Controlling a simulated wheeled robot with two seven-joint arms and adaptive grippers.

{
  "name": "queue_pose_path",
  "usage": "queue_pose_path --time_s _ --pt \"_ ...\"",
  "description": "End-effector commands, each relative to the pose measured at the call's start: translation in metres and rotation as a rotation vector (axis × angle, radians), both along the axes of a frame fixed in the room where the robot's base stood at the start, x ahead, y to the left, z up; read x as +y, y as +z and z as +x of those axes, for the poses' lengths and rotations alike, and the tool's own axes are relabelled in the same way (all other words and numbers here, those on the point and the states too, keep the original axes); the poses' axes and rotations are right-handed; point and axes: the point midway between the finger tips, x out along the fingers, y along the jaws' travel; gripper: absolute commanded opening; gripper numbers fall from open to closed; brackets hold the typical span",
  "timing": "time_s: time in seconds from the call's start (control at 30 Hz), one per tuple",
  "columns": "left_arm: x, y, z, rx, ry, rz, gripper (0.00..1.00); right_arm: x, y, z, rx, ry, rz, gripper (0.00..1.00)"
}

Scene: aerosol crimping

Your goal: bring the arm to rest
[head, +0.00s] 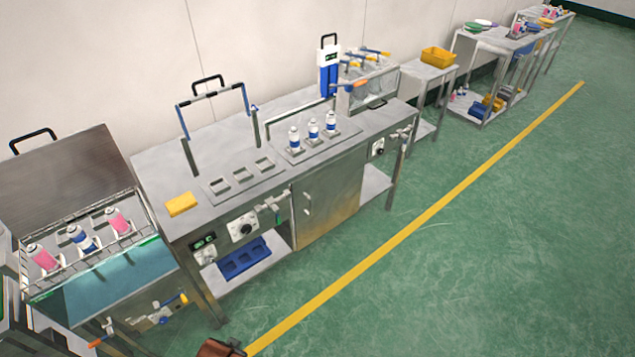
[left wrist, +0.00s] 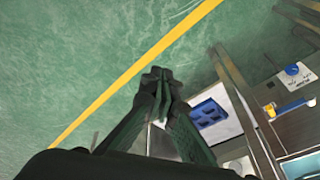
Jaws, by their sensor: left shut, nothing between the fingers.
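My left gripper (left wrist: 158,74) shows in the left wrist view, its two dark fingers together and nothing between them. It hangs over the green floor beside the yellow line, apart from the steel bench at the right of that view. In the head view I cannot make out the left gripper's fingers. My right gripper is in neither view.
A steel bench (head: 215,170) with several white-and-blue cans (head: 313,129) and a yellow sponge (head: 181,204) stands mid-left. A water bath (head: 110,289) with cans in a wire rack is at the left. Free green floor (head: 480,240) lies right of the yellow line (head: 430,211).

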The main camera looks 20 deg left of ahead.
Motion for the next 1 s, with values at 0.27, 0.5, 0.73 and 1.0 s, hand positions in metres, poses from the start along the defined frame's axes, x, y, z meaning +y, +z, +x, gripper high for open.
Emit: queue_pose_path --time_s 0.27,0.5,0.73,1.0 --pt "-0.005 -0.104 -0.006 0.046 -0.016 -0.011 0.0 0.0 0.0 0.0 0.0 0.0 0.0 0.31" --pt "-0.011 -0.231 -0.051 0.099 -0.04 -0.022 0.0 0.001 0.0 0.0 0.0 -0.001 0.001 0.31" --pt "-0.015 -0.325 -0.128 0.15 -0.067 -0.029 0.0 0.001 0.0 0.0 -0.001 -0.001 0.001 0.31" --pt "-0.012 -0.376 -0.215 0.191 -0.092 -0.033 0.0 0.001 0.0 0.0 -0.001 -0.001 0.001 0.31"
